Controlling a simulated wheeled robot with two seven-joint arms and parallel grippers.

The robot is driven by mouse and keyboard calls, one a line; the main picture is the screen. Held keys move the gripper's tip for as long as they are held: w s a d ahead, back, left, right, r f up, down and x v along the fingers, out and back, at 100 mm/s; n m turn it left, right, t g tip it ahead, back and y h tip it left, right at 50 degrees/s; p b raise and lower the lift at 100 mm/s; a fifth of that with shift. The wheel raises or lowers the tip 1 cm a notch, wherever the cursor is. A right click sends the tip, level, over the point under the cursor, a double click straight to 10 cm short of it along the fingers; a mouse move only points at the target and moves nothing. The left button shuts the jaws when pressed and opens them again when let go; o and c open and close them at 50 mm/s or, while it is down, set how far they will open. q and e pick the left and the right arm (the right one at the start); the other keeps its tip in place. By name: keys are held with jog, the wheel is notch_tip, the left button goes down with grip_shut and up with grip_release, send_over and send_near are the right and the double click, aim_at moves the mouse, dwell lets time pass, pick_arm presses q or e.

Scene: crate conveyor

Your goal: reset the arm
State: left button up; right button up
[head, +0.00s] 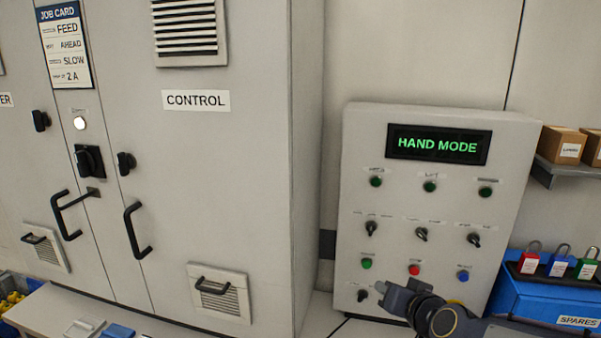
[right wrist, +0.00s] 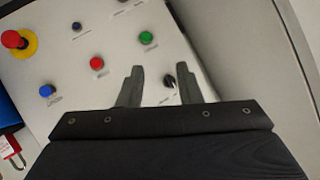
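The control panel (head: 350,225) is a pale sloped box with a screen (head: 438,145) reading HAND MODE in green. My right gripper (head: 388,298) is at the panel's lower left, just right of a small black selector knob (head: 362,295). In the right wrist view my right gripper (right wrist: 154,84) is open, its two dark fingers apart. A black knob (right wrist: 169,82) shows between the fingertips, close to the right finger; I cannot tell whether they touch. Nothing is held. My left gripper is not in view.
Panel buttons are green (head: 367,263), red (head: 414,269) and blue (head: 463,275). The right wrist view shows a red mushroom button (right wrist: 14,40) on a yellow ring. A grey cabinet (head: 240,150) stands left. A blue bin (head: 540,295) with padlocks stands right.

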jog(key=s+f+n+g, duration=0.1)
jog(key=s+f+g, duration=0.1)
jog(key=s, duration=1.1)
jog(key=s+f+g+y, duration=0.1)
jog(key=s+g, duration=0.4)
jog(key=s, duration=0.9)
jog(key=shift+d+f+n+y, duration=0.2)
jog(key=shift+f+n+y, duration=0.15)
jog(key=shift+f, duration=0.55)
jog(key=shift+s, duration=0.1)
jog(key=shift+c, duration=0.3)
